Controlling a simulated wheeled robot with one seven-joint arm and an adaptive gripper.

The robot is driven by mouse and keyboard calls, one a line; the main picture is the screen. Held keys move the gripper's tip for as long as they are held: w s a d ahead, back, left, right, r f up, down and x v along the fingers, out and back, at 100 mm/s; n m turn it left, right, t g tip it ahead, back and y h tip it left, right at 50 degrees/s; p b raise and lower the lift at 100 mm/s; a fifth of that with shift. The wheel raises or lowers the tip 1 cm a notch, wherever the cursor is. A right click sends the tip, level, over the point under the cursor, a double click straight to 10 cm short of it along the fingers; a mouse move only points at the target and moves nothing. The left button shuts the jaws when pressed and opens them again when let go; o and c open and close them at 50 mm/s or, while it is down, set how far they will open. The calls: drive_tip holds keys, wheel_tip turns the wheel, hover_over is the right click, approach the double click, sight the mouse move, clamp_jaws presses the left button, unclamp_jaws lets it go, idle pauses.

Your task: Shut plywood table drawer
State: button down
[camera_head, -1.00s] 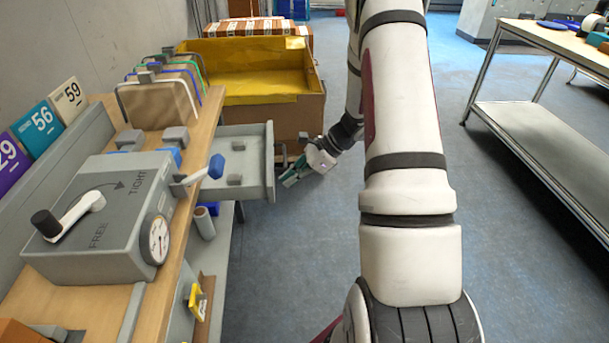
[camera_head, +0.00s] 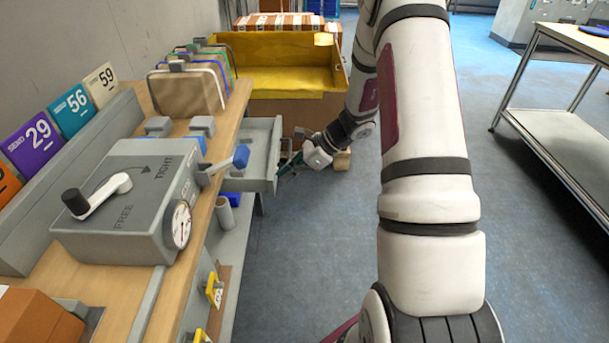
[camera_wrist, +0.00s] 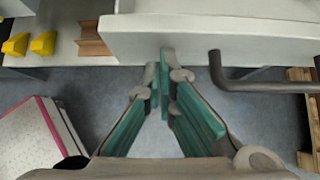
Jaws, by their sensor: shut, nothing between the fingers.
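The grey drawer (camera_head: 264,152) of the plywood table (camera_head: 231,112) sticks out partway from the table's right side. Its front panel fills the upper part of the wrist view (camera_wrist: 210,35). A dark bar handle (camera_wrist: 268,86) runs below the panel's edge there, to the right of my fingers. My gripper (camera_head: 289,163) is at the outer side of the drawer front. In the wrist view its teal fingers (camera_wrist: 166,62) are shut and empty, with the tips at the panel's lower edge. I cannot tell whether they touch it.
A grey crank box (camera_head: 130,190) with a dial and a blue-tipped lever (camera_head: 240,157) stands on the table near the drawer. A yellow-lined carton (camera_head: 285,75) is behind the drawer. A metal cart (camera_head: 560,130) stands at the right.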

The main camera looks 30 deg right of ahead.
sight(236, 174)
drive_tip(key=w+a, duration=0.2)
drive_tip(key=a, duration=0.2)
drive_tip(key=w+a+b, duration=0.1)
drive_tip(key=w+a, duration=0.4)
drive_tip(key=a, duration=0.2)
drive_tip(key=shift+w+a, duration=0.3)
drive_tip(key=shift+w, duration=0.1)
drive_tip(key=shift+a, duration=0.15)
